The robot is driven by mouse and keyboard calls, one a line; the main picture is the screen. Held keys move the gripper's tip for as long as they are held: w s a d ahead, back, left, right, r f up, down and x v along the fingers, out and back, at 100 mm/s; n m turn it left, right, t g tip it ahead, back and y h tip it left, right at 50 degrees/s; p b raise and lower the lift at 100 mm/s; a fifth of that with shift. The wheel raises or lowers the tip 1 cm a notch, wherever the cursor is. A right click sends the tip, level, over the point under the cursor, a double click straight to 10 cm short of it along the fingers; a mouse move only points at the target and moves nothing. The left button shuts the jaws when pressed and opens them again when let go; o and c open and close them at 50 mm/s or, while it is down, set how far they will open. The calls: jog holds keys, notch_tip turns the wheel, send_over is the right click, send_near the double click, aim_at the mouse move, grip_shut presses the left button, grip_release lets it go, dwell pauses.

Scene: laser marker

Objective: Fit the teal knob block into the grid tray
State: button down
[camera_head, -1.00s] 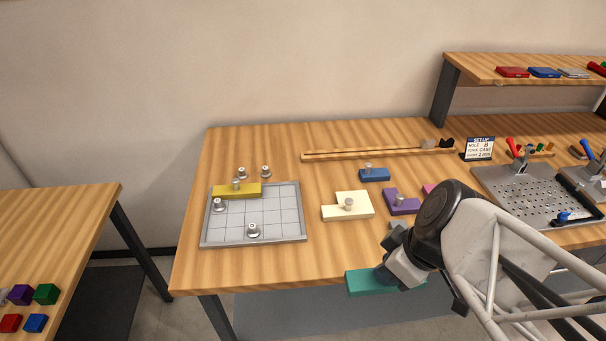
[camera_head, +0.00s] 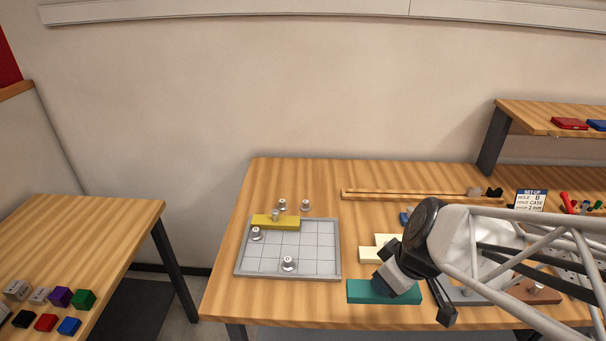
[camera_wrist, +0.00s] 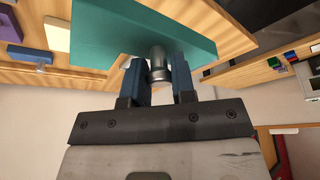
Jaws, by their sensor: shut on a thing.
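The teal knob block (camera_head: 372,293) is held by my gripper near the front edge of the table, to the right of the tray. In the wrist view the fingers of my gripper (camera_wrist: 159,72) are shut on the metal knob of the teal block (camera_wrist: 125,30). The grid tray (camera_head: 314,277) lies flat on the table. A yellow block (camera_head: 287,223) sits along its back left edge. Silver weights (camera_head: 288,264) stand at its front middle and left side. The gap between the teal block and the table is hard to tell.
A cream block (camera_head: 369,254) lies behind the teal block, partly hidden by my arm. Two silver pieces (camera_head: 305,205) stand behind the tray. A long wooden rail (camera_head: 400,196) crosses the back. A side table (camera_head: 120,230) with small cubes stands at left.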

jog(key=w+a+f, duration=0.2)
jog(key=w+a, duration=0.3)
jog(key=a, duration=0.2)
jog(key=w+a+f, duration=0.3)
jog(key=w+a, duration=0.2)
jog(key=a, duration=0.2)
jog(key=shift+a+f, duration=0.25)
jog(key=shift+f, duration=0.1)
jog(key=shift+w+a+f, duration=0.25)
jog(key=shift+w+a, duration=0.75)
jog(key=shift+w, duration=1.5)
jog(key=shift+w+a+f, duration=0.2)
jog(key=shift+w+a, duration=0.75)
jog(key=shift+w, duration=1.5)
jog(key=shift+w+a+f, duration=0.25)
jog(key=shift+w+a, duration=0.75)
jog(key=shift+w, duration=1.5)
jog(key=shift+f, duration=1.75)
jog(key=shift+f, duration=0.1)
